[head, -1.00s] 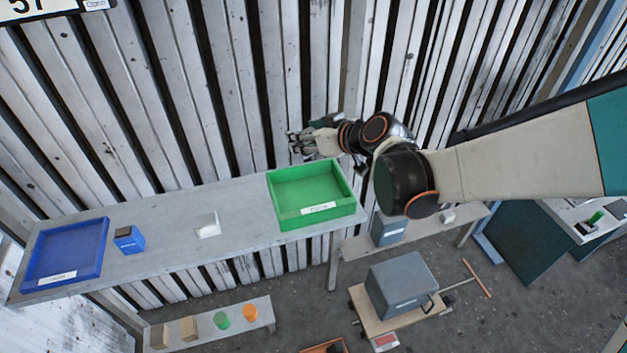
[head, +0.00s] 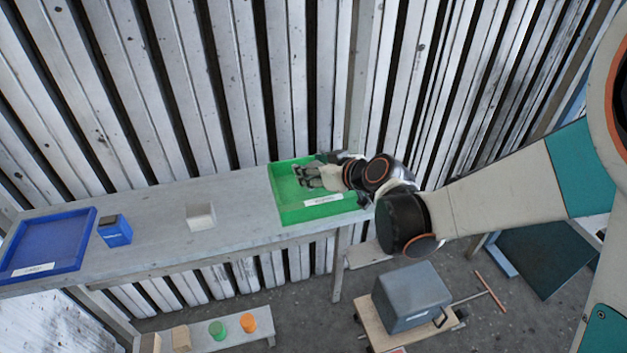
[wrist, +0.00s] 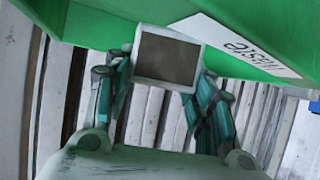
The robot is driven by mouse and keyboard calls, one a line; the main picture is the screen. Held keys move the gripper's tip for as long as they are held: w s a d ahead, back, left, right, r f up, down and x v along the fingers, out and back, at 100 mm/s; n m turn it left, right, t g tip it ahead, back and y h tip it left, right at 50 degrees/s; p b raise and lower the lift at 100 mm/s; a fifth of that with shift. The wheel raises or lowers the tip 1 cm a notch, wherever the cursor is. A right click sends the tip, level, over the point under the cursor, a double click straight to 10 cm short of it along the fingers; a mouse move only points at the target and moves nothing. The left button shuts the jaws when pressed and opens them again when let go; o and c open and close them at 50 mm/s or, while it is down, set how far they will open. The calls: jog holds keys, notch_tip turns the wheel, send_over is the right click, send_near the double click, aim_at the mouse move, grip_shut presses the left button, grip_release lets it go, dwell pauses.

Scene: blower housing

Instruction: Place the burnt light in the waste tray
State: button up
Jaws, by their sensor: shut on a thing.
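My gripper (head: 306,175) is over the green tray (head: 289,214) in the head view. It is shut on a white block with a dark brown face, which I take to be the burnt light (wrist: 168,57). The light is between the two fingers in the wrist view. The tray's green wall (wrist: 62,18) fills the top of that view, with a white label (wrist: 232,45) that appears to read "Waste". In the head view the light is too small to make out, and I cannot tell whether it touches the tray.
The grey bench (head: 160,205) also holds a white block (head: 200,217), a blue block (head: 115,232) with a dark top and a blue tray (head: 88,243). A slatted wall (head: 230,90) stands close behind. A grey box (head: 410,297) on a trolley is below right.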

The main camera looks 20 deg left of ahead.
jog(key=shift+f+b, duration=0.5)
jog(key=shift+f, duration=0.7)
jog(key=shift+f, duration=0.1)
jog(key=o, duration=1.1)
jog(key=shift+s+d+r, duration=0.15)
jog(key=shift+d+r, duration=0.15)
jog(key=shift+r, duration=0.05)
jog(key=p+v, duration=0.3)
jog(key=v, duration=0.8)
jog(key=shift+s+d, duration=0.1)
